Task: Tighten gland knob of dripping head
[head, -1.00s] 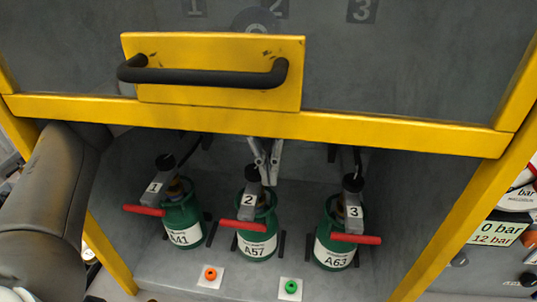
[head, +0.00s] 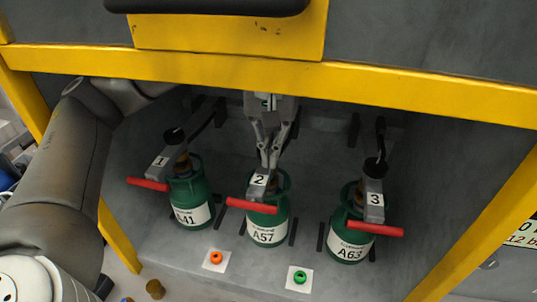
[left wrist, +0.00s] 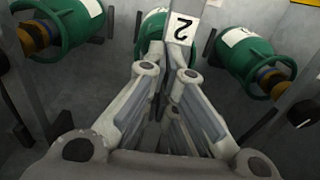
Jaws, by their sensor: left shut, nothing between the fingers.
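Three green cylinders stand in the cabinet: A41 (head: 190,200) on the left, A57 (head: 268,215) in the middle and A63 (head: 347,235) on the right. Each bears a grey head with a red lever: head 1 (head: 161,162), head 2 (head: 260,182) and head 3 (head: 374,198). Black knobs show on head 1 (head: 173,136) and head 3 (head: 375,168). Head 2's knob is hidden behind my left gripper (head: 268,162), which is shut and empty just at the top of head 2. In the left wrist view its fingers reach label 2 (left wrist: 181,27). No drip is discernible. My right gripper is not in view.
A yellow frame bar (head: 290,75) crosses above the cylinders, with a raised shutter and black handle (head: 205,5). An orange button (head: 215,258) and a green button (head: 300,276) sit on the front floor plate. Yellow posts stand on both sides.

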